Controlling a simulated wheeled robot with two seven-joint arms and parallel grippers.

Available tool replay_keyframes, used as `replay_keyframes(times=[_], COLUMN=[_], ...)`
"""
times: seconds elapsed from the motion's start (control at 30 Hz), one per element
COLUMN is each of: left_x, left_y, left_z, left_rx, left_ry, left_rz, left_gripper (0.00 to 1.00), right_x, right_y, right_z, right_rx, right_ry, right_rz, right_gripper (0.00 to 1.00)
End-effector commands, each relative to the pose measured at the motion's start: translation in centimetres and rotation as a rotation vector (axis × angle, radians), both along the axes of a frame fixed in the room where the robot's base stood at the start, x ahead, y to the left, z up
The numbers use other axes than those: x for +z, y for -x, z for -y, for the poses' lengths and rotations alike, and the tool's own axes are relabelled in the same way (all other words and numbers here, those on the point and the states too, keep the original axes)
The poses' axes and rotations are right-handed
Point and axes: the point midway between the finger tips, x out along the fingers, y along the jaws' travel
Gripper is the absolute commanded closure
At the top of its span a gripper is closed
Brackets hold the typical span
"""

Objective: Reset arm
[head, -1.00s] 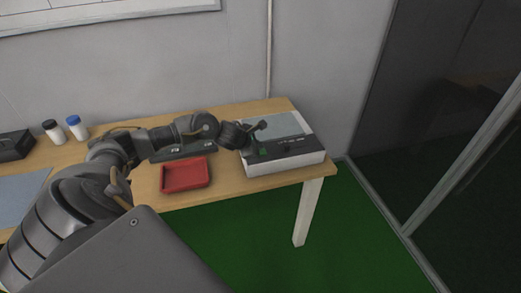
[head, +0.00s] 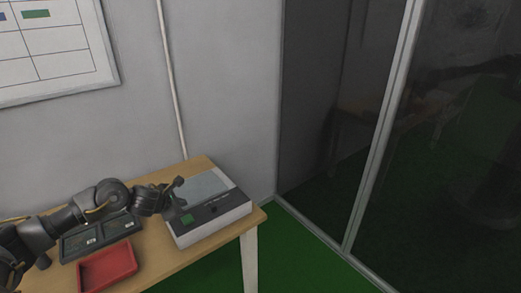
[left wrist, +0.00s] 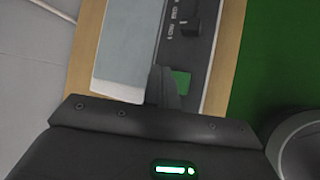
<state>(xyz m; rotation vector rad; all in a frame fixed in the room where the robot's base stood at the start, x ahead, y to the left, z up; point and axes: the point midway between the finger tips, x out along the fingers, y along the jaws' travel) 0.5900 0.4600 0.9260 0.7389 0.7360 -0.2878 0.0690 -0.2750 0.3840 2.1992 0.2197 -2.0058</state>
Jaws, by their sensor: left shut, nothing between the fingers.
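My left arm comes in from the left in the head view, and its gripper (head: 176,190) is over the left side of a white and dark grey device (head: 211,230) on the table. The gripper is shut and empty. In the left wrist view the closed fingers (left wrist: 163,86) point at the device, beside a green patch (left wrist: 181,83) on its dark panel. A dark knob (left wrist: 191,27) shows further along that panel. I cannot tell whether the fingers touch the device. My right gripper is not in view.
A red tray (head: 108,268) and a dark device with small displays (head: 92,240) are on the wooden table (head: 160,246), left of the white device. A wall and a whiteboard (head: 60,50) are behind. Glass panels (head: 440,150) stand at the right, with green floor below.

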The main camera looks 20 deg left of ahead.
Motion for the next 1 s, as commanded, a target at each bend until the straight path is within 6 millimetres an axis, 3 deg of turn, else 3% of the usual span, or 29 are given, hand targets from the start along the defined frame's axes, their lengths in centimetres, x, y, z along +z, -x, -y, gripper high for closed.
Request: replay_keyframes(times=[0.07,0.17,0.27,0.4,0.53,0.7,0.93,0.97,1.0], left_x=[-0.2,-1.3,-3.7,-7.4,-9.4,-10.9,-12.1,-12.1,-12.2], left_y=[0.0,0.4,1.7,6.2,12.0,19.2,26.5,27.3,28.4], left_z=[0.3,2.2,6.7,14.6,19.1,21.0,21.2,21.2,21.2], left_rx=[0.005,0.05,0.19,0.6,1.137,1.808,2.469,-2.5,-2.45], left_ry=[0.009,0.085,0.288,0.772,1.245,1.649,1.87,-1.856,-1.767], left_rz=[0.0,0.002,0.005,-0.023,-0.075,-0.094,-0.01,-0.009,-0.034], left_gripper=[1.0,1.0,1.0,1.0,1.0,1.0,1.0,1.0,1.0], right_x=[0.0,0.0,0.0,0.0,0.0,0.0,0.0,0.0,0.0], right_y=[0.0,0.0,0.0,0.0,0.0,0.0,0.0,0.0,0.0], right_z=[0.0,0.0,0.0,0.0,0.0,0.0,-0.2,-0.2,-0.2], right_rx=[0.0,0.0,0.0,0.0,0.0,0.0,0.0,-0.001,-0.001], right_ry=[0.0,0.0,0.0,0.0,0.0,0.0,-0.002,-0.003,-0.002], right_rz=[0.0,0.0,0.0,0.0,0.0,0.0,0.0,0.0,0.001], right_gripper=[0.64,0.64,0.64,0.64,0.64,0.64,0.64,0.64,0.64])
